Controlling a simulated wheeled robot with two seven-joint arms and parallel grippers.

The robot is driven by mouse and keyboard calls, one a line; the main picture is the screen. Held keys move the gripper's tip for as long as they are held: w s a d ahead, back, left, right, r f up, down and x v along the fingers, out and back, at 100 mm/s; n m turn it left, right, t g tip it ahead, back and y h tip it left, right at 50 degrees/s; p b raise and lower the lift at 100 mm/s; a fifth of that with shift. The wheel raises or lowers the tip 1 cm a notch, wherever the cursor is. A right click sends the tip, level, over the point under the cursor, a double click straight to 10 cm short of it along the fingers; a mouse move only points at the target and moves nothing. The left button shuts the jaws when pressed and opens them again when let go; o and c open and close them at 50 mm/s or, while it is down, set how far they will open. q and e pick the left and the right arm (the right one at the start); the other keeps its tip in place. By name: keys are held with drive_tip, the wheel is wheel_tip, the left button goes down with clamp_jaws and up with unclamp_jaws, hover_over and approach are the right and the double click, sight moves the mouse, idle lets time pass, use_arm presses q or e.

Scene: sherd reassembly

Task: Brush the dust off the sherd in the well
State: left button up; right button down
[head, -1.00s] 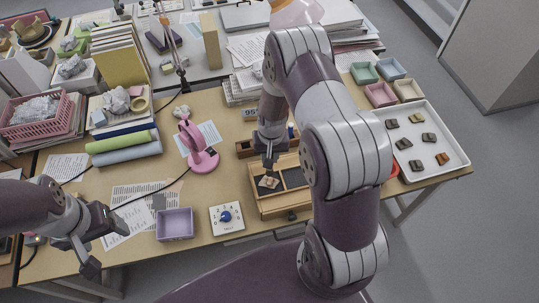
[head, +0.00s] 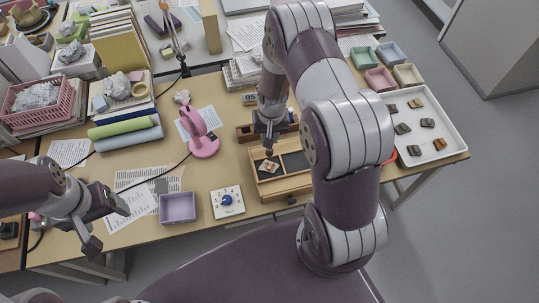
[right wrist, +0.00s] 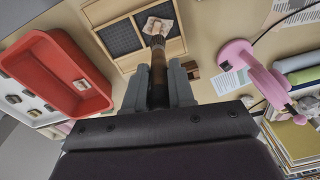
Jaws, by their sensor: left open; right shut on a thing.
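A pale tan sherd (head: 268,166) lies in the left, dark-lined well of a wooden tray (head: 286,187). It also shows in the right wrist view (right wrist: 163,17). My right gripper (head: 265,138) is above the tray, shut on a brush (right wrist: 159,68) with a dark brown handle. In the right wrist view the brush end overlaps the sherd's lower edge; I cannot tell whether it touches. Any dust is too small to make out. My left gripper (head: 107,226) is open and empty at the table's front left.
A lilac box (head: 178,208) and a white dial device (head: 228,202) sit left of the tray. A pink lamp (head: 204,147) stands behind them. A red bin (right wrist: 60,70) and a white tray of sherds (head: 458,150) are to the right.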

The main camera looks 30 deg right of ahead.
sight(269, 151)
wheel_tip(269, 151, down, 7)
drive_tip(key=b, duration=0.5)
drive_tip(key=shift+f+b, duration=1.05)
drive_tip(key=shift+b, duration=0.1)
idle(0.6)
